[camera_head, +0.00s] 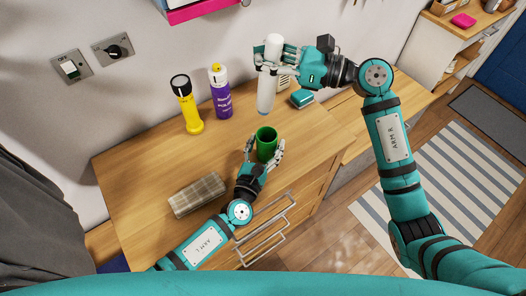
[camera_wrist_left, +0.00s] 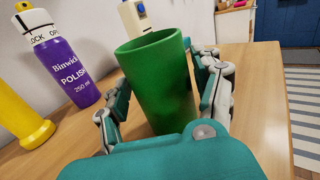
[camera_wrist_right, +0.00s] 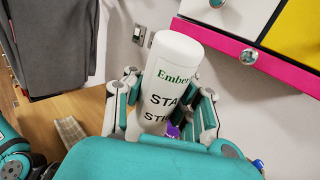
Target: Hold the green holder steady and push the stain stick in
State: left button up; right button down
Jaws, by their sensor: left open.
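The green holder (camera_head: 266,140) stands upright on the wooden top near its front edge, with its open mouth up. My left gripper (camera_head: 264,150) is open around it, one finger on each side; in the left wrist view the holder (camera_wrist_left: 158,85) stands between the fingers (camera_wrist_left: 160,105). The white stain stick (camera_head: 266,95) is upright in my right gripper (camera_head: 270,62), above the top and behind the holder, apart from it. In the right wrist view the stick (camera_wrist_right: 172,80) shows its lettering between the closed fingers (camera_wrist_right: 165,105). Its lower end is hidden there.
A yellow flashlight (camera_head: 187,108) and a purple polish bottle (camera_head: 221,95) stand left of the stick. A plaid cloth bundle (camera_head: 197,194) lies left of my left gripper. Bare wood surrounds the holder.

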aim_at(269, 137)
pick_arm(q)
jog(key=x, duration=0.5)
jog(key=c, duration=1.2)
grip_shut()
jog(key=o, duration=1.2)
grip_release()
jog(key=shift+c, duration=0.2)
grip_shut()
